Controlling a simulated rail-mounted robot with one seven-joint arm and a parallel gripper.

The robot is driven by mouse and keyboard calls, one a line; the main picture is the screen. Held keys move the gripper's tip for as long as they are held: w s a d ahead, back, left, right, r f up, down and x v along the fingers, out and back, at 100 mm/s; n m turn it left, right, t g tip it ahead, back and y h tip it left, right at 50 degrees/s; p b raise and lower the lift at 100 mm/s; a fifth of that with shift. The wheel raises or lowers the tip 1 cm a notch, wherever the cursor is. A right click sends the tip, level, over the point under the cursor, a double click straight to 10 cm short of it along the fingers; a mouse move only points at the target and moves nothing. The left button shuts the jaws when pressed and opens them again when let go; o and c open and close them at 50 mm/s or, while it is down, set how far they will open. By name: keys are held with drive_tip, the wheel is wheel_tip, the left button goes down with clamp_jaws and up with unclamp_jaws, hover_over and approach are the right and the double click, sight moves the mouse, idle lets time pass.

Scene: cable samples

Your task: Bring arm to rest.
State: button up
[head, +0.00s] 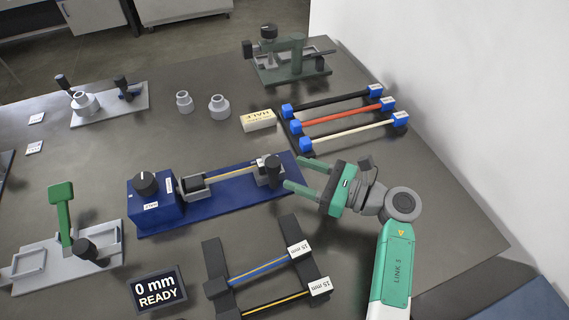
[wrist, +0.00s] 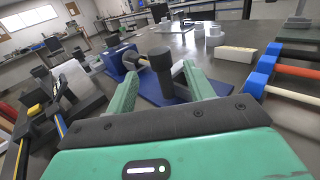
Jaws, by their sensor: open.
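My gripper (head: 298,177) is green and open, at the end of my arm on the right of the head view. Its two fingers point left toward the black knob (head: 273,170) at the right end of a blue fixture (head: 225,200). In the wrist view, the knob (wrist: 160,62) shows between and beyond the open fingers (wrist: 158,92). Nothing is held between the fingers. I cannot tell whether a finger touches the knob. A thin yellow and black cable (head: 230,170) runs along the blue fixture between its two clamps.
A rack with black, red and white cables (head: 345,118) stands behind my gripper. A cable rack with "15 mm" tags (head: 262,268) lies in front. A display (head: 158,289) reads "0 mm READY". A green-handled fixture (head: 62,215) is at left. A wall (head: 440,90) rises at right.

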drive_tip(key=shift+s+d, duration=0.2)
drive_tip(key=shift+d, duration=0.1)
